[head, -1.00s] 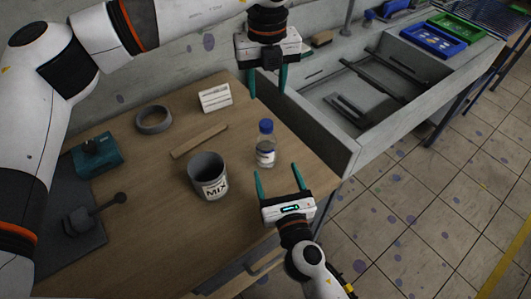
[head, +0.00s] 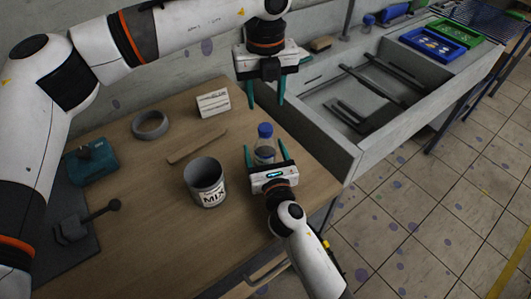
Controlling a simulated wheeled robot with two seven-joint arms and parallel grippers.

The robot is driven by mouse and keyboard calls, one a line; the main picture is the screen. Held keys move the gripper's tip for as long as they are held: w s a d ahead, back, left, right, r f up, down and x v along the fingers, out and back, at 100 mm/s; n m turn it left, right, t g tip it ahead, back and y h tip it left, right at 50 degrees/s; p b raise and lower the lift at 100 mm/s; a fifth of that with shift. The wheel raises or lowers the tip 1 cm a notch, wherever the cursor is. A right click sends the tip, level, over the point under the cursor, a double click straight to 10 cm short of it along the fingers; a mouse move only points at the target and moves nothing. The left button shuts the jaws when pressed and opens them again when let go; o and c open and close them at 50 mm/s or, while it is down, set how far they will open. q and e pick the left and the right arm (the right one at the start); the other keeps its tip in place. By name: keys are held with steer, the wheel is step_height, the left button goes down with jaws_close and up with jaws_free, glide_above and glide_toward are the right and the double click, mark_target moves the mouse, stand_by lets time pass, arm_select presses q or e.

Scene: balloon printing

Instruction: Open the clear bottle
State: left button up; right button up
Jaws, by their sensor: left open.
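The clear bottle (head: 264,152) with a blue cap (head: 265,130) stands upright on the wooden table near its right edge. The cap is on it. My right gripper (head: 265,146) is low at the bottle, with one teal finger on each side of it. Its fingers look apart from the bottle, and its body hides the bottle's lower part. My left gripper (head: 266,100) is open and empty, pointing down above and behind the bottle.
A grey MIX cup (head: 207,190) stands close left of my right gripper. A wooden stick (head: 197,146), a grey ring (head: 150,124) and a white block (head: 213,102) lie farther back on the table (head: 140,215). A grey sink counter (head: 335,150) borders the right.

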steer(key=shift+w+a, duration=0.1)
steer(key=shift+w, duration=0.4)
